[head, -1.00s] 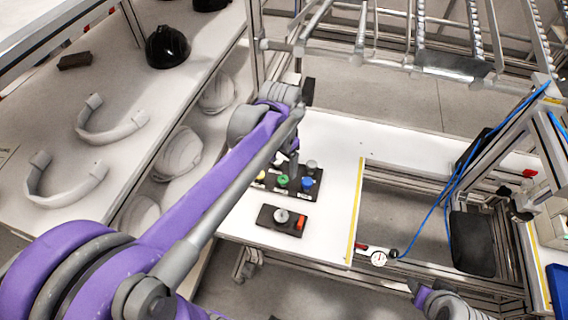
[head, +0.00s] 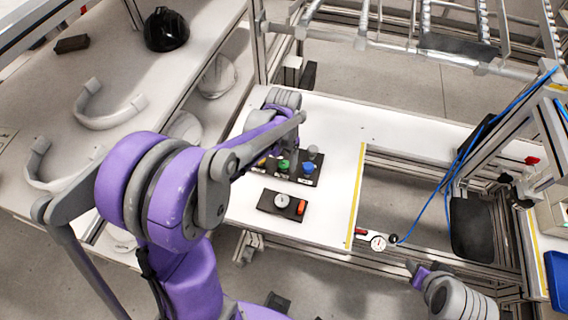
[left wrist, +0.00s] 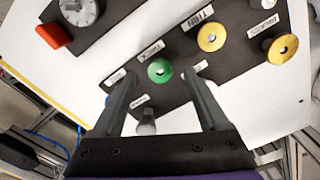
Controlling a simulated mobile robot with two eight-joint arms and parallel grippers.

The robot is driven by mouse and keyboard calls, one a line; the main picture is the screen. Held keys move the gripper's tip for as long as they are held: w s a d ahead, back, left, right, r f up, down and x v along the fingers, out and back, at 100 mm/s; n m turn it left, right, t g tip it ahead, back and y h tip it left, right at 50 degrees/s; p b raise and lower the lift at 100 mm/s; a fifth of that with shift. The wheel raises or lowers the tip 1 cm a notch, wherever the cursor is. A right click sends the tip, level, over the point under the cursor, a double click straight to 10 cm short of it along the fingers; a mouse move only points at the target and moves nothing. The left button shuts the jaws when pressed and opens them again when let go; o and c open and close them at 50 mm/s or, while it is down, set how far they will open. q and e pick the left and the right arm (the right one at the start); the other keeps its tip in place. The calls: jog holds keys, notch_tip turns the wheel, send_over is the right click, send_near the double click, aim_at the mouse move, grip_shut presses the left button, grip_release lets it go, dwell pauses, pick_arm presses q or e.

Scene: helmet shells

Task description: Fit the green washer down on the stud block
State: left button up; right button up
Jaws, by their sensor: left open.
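The green washer (left wrist: 159,70) sits on a dark labelled board (left wrist: 178,86), and it also shows in the head view (head: 283,166). My left gripper (left wrist: 160,80) is open, with its fingers to either side of the green washer in the left wrist view. I cannot tell whether they touch it. In the head view my left arm partly hides this gripper. A smaller dark block (head: 270,207), which looks like the stud block, lies nearer on the white table. It carries a round grey piece (head: 282,201) and an orange-red piece (head: 301,207).
Yellow washers (left wrist: 211,37) and a blue piece (head: 308,168) share the board, with a grey post (head: 313,150) behind. The white table (head: 335,215) is bare to the right.

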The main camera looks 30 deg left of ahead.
pick_arm(q)
jog(key=shift+s+f, duration=0.1)
jog(key=shift+f, duration=0.3)
jog(key=shift+f, duration=0.25)
dwell(0.3)
jog(key=shift+c, duration=0.2)
grip_shut()
